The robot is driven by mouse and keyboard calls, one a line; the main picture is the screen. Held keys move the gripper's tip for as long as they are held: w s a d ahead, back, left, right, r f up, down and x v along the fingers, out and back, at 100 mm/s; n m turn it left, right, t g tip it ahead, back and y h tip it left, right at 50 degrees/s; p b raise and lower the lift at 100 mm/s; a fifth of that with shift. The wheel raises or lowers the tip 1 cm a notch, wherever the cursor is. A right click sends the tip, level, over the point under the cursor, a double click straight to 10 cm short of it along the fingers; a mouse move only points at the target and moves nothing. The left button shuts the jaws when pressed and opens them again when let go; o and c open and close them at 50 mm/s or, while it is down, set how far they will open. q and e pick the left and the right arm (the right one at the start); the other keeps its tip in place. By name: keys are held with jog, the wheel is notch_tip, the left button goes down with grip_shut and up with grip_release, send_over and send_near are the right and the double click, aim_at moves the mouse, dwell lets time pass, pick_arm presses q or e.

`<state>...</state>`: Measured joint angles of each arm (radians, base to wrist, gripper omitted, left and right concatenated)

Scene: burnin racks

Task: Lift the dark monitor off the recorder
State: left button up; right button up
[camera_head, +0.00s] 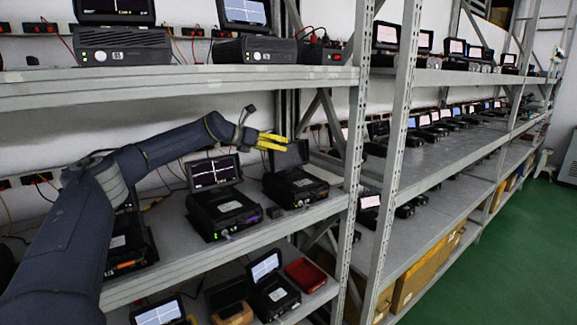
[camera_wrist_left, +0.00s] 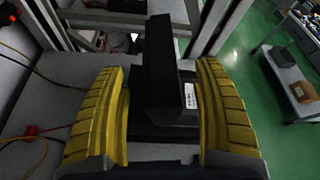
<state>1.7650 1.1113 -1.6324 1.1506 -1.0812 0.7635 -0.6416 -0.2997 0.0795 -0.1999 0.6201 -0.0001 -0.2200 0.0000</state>
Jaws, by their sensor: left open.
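The dark monitor (camera_head: 298,153) stands upright with a blank screen at the back of a black recorder (camera_head: 296,188) on the middle shelf. My left gripper (camera_head: 273,141) has yellow fingers and is at the monitor's upper left in the head view. In the left wrist view the open fingers stand on either side of the monitor (camera_wrist_left: 168,65), with gaps visible. The recorder (camera_wrist_left: 146,130) shows below it, partly hidden by the monitor and fingers. My right gripper is not in view.
A neighbouring recorder (camera_head: 225,210) with a lit monitor (camera_head: 213,173) stands close on the left. The upper shelf (camera_head: 200,82) runs above my arm. A rack post (camera_head: 357,130) stands to the right. Thin cables hang along the back wall.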

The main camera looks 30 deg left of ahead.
aim_at(288, 147)
pick_arm(q)
jog(key=shift+x, duration=2.7)
jog(key=shift+a, duration=0.1)
jog(key=shift+r, duration=0.1)
jog(key=c, duration=1.5)
jog(key=shift+w+r, duration=0.1)
